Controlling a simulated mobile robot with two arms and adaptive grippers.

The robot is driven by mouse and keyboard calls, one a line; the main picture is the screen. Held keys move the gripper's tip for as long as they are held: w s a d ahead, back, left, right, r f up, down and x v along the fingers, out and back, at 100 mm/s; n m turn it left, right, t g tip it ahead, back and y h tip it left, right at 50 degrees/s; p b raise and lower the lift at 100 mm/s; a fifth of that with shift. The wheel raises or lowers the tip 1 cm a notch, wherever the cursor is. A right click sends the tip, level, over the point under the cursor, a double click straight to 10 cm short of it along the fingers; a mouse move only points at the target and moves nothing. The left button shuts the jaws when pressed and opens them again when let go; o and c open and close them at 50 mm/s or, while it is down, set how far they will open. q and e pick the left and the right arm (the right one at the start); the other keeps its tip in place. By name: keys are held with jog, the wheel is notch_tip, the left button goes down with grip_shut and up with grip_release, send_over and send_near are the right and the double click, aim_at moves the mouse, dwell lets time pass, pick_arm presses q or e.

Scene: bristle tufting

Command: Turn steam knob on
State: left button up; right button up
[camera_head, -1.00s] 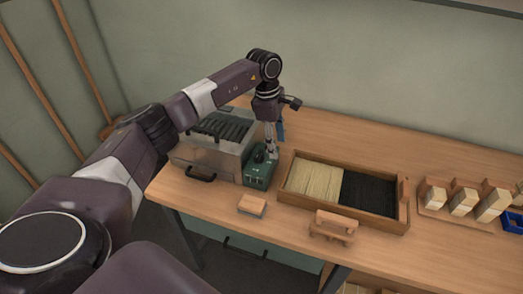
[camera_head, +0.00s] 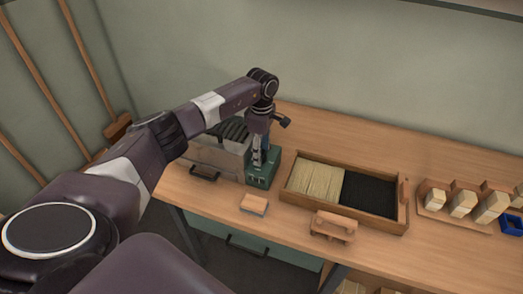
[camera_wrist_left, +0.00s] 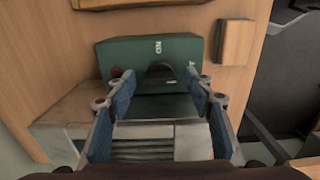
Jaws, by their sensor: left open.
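A green control box (camera_head: 262,178) sits on the bench at the right side of a grey metal steam box (camera_head: 215,157). In the left wrist view, the green box (camera_wrist_left: 190,48) has a black knob (camera_wrist_left: 160,72) on its face, a small red part (camera_wrist_left: 116,72) beside it and white lettering. My left gripper (camera_wrist_left: 160,82) is open, with its blue-padded fingers apart on either side of the knob. I cannot tell whether they touch it. In the head view my left gripper (camera_head: 257,161) is over the green box and hides the knob. My right gripper is not in view.
A wooden tray (camera_head: 284,190) with pale and black bristles lies right of the green box. A small wooden block (camera_head: 254,203) and a wooden brush-like piece (camera_head: 333,226) lie near the front edge. Several blocks on a rack (camera_head: 464,204) and a blue bin (camera_head: 512,223) are farther right.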

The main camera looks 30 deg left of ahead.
pick_arm(q)
jog(key=c, duration=1.2)
jog(key=shift+o, duration=0.2)
